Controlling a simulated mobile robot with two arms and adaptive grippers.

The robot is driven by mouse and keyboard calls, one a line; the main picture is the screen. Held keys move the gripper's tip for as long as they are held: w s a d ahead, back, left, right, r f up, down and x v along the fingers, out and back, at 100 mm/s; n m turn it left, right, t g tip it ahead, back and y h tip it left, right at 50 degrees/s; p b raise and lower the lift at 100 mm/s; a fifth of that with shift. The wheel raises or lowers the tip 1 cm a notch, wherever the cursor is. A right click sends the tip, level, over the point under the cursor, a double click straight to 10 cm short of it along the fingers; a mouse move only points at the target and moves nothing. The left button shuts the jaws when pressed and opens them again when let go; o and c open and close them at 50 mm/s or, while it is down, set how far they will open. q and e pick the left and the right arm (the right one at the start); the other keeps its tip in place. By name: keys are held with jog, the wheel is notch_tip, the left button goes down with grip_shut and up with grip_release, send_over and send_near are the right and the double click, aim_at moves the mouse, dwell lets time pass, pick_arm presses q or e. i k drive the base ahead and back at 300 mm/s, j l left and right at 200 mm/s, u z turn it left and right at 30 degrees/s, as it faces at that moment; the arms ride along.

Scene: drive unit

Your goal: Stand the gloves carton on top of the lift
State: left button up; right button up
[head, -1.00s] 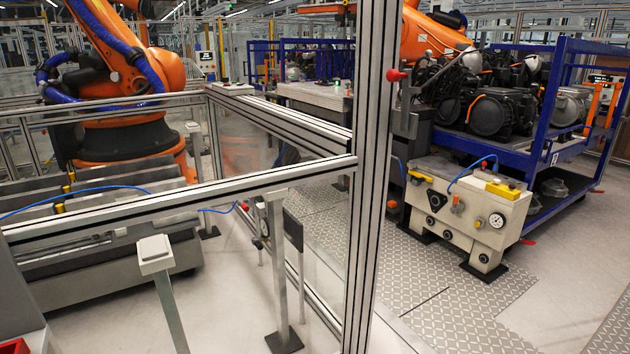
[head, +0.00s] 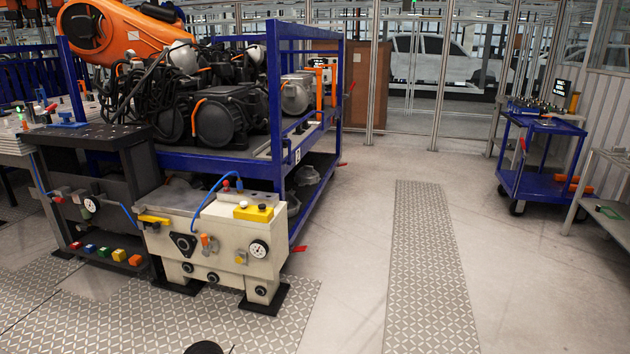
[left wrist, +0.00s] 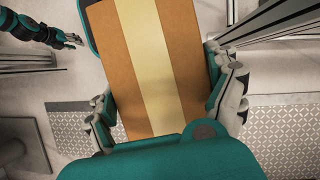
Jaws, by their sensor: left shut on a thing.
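A carton (left wrist: 117,50), brown-orange with a broad cream stripe, fills the middle of the left wrist view. I take it to be the gloves carton, though no label is readable. My left gripper (left wrist: 170,95) is shut on it, with a finger on each side; its far end runs out of the top of the picture. Another teal and black gripper, apparently my right one (left wrist: 70,38), shows at the top left of that view, apart from the carton. Its jaws are too small to read. Neither gripper nor the carton shows in the head view. I cannot tell which thing is the lift.
A cream machine block (head: 215,235) with a gauge and blue hose stands before a blue rack (head: 305,130) of dark motors. A dark bench (head: 95,190) adjoins it on the left. A blue trolley (head: 538,160) stands at the right. The floor between rack and trolley is clear.

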aim_at(186, 199)
jog(key=i+u, duration=0.15)
jog(key=i, duration=0.4)
jog(key=i+l+u, duration=0.2)
jog(key=i, duration=0.4)
jog(key=i+l+u, duration=0.15)
jog(key=i, duration=0.4)
jog(key=i+j, duration=0.2)
jog(key=i, duration=0.4)
jog(key=i+j+u, duration=0.15)
jog(key=i, duration=0.4)
jog(key=i+j, duration=0.25)
jog(key=i, duration=0.35)
jog(key=i+j, duration=0.15)
jog(key=i, duration=0.5)
